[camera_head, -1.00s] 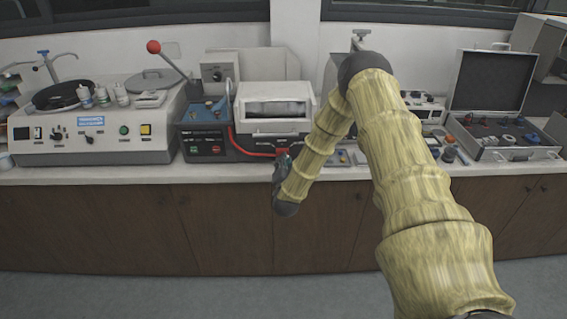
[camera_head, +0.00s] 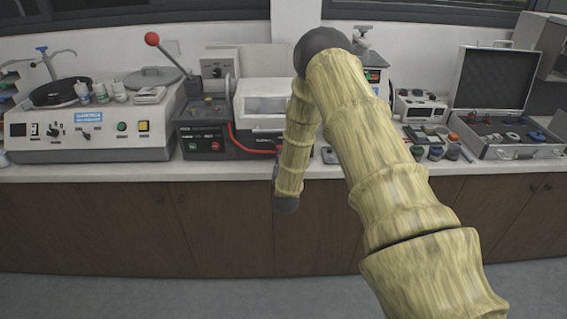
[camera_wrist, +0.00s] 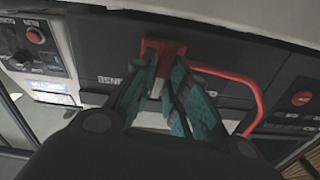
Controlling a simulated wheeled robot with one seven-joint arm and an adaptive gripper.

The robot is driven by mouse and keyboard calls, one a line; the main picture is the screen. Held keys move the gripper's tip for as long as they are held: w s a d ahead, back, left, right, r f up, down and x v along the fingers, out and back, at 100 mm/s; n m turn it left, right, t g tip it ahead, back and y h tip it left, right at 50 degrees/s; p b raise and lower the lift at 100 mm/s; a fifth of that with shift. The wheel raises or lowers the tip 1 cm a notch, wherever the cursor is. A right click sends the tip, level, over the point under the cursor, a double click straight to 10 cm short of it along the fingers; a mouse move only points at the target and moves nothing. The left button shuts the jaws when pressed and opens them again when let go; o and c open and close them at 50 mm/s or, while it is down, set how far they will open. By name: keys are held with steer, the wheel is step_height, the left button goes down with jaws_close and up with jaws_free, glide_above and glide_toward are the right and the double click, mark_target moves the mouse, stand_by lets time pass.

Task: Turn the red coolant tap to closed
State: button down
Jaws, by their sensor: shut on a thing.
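In the wrist view, the red coolant tap (camera_wrist: 160,47) sits at top centre on a dark machine front. My gripper (camera_wrist: 164,66) has its two teal-grey fingers on either side of the tap's lower part and is shut on it. The fingers hide part of the tap, so I cannot tell its exact turn. A red pipe (camera_wrist: 232,78) runs to the right near the tap and bends down. In the head view, my own arm hides the gripper and the tap; a red hose (camera_head: 258,151) shows just left of the arm.
A white-lidded machine (camera_head: 262,100) stands behind my arm, with a dark press unit (camera_head: 204,140) to its left. A grinder-polisher (camera_head: 90,132) is at far left. Small jars (camera_head: 435,153) and an open case (camera_head: 505,138) stand at right.

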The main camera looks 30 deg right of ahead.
steer(key=n+b, duration=0.1)
steer(key=n, duration=0.2)
steer(key=n+b, duration=0.2)
steer(key=shift+a+f+n, duration=0.15)
steer(key=shift+n, duration=0.25)
steer(key=n+b, duration=0.2)
steer(key=n, duration=0.2)
steer(key=shift+n, duration=0.3)
steer(key=c, duration=1.5)
jaws_free()
steer(key=shift+w, duration=0.1)
steer(key=v, duration=1.2)
